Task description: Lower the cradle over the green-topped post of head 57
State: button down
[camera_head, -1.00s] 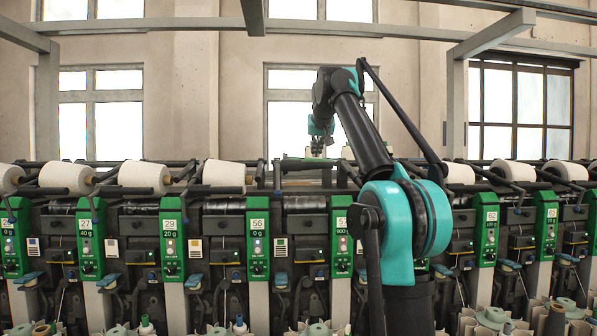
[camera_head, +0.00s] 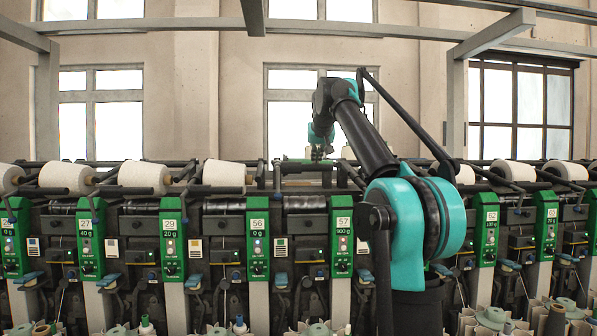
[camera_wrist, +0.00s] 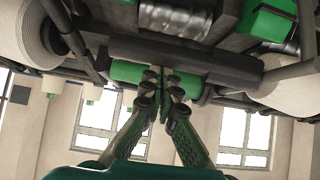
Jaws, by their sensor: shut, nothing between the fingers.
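The green-topped post of head 57 (camera_head: 341,235) stands upright left of my arm, with its number label in clear view. Behind and above it, a raised black bar (camera_head: 305,165), which looks like the cradle, lies level with no white cone on it. In the wrist view a black bar (camera_wrist: 190,60) and a green cylinder (camera_wrist: 135,72) lie just past my fingertips. My gripper (camera_head: 317,153) is small and far off in the head view, over the bar. In the wrist view my gripper (camera_wrist: 166,78) is shut and empty. Whether it touches the cylinder I cannot tell.
Post 56 (camera_head: 257,238) stands to the left and post 62 (camera_head: 487,235) to the right. White cones (camera_head: 224,173) sit in neighbouring heads; one large cone (camera_wrist: 35,35) is near in the wrist view. Overhead beams (camera_head: 400,32) cross above. The space above the machine is open.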

aim_at(316, 167)
jog(key=shift+f, duration=1.9)
jog(key=s+r, duration=0.4)
jog(key=r, duration=0.3)
